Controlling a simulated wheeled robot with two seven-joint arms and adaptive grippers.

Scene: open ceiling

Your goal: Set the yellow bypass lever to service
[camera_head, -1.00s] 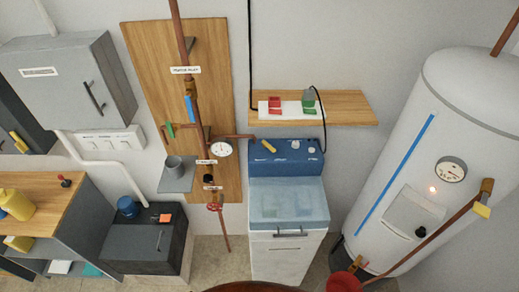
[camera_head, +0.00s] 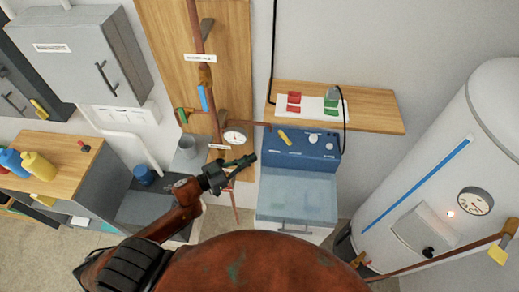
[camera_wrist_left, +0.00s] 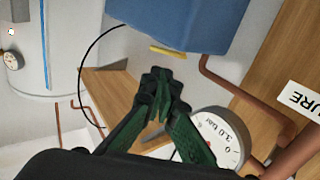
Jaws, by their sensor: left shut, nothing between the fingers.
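The yellow lever (camera_head: 284,137) sits at the left end of the blue control head (camera_head: 313,147) of the white cabinet unit. It lies tilted, its upper end to the left. In the left wrist view the lever (camera_wrist_left: 168,50) shows at the edge of the blue head (camera_wrist_left: 195,22), just beyond the fingertips. My left gripper (camera_head: 250,158) is shut and empty, left of and a little below the lever, apart from it in the head view. Its dark green fingers (camera_wrist_left: 163,82) meet at the tips in the wrist view. My right gripper is not in view.
Above the blue head is a wooden shelf (camera_head: 375,116) with red and green parts. A black cable hangs beside the head. A white tank (camera_head: 425,180) stands right.

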